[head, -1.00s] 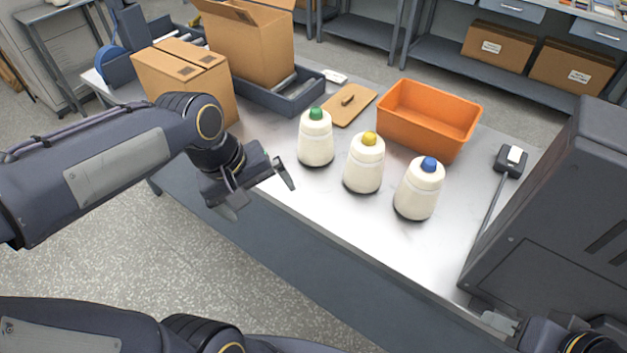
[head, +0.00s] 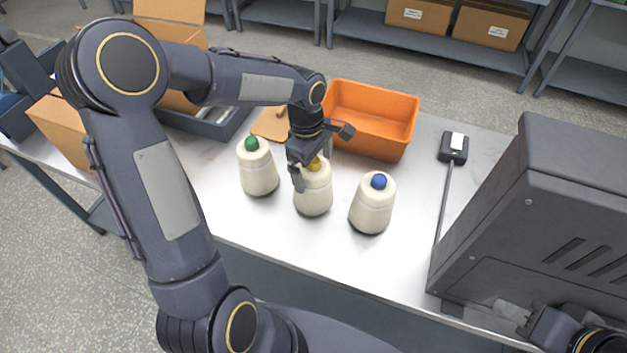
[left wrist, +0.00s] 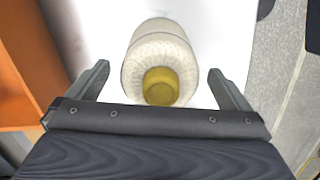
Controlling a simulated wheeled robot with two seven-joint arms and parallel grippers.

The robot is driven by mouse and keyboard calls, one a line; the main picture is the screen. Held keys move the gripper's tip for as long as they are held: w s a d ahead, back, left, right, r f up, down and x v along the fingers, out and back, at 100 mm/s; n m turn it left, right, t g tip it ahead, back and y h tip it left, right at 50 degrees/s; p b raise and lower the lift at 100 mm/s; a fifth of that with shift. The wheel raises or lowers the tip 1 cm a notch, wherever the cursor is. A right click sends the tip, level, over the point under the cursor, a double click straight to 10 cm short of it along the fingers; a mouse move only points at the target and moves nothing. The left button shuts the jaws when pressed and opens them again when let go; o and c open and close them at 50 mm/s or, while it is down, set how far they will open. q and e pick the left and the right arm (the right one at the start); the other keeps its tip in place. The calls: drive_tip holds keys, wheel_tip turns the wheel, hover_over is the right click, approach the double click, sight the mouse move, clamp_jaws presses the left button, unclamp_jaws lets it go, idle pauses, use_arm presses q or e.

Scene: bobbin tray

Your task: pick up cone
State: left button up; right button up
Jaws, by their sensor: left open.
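Three cream cones of yarn stand upright in a row on the metal table. The left one has a green top (head: 258,172), the middle one a yellow top (head: 314,193) and the right one a blue top (head: 372,207). My left gripper (head: 320,157) is open at the top of the yellow-topped cone and hides part of it. In the left wrist view this cone (left wrist: 160,55) lies between the two spread fingers (left wrist: 158,72), with a gap on each side. My right gripper (head: 514,314) shows partly at the lower right; its jaws are unclear.
An orange bin (head: 372,118) stands just behind the cones. A dark grey machine (head: 540,220) fills the right side, with a thin rod and small box (head: 454,148) beside it. Cardboard boxes and a grey tray (head: 215,125) are at the left. The table front (head: 300,240) is clear.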

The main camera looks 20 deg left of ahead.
use_arm(q)
drive_tip(key=shift+d+f, duration=0.1)
drive_tip(key=shift+f, duration=0.75)
drive_tip(key=shift+c, duration=0.4)
drive_tip(key=c, duration=1.5)
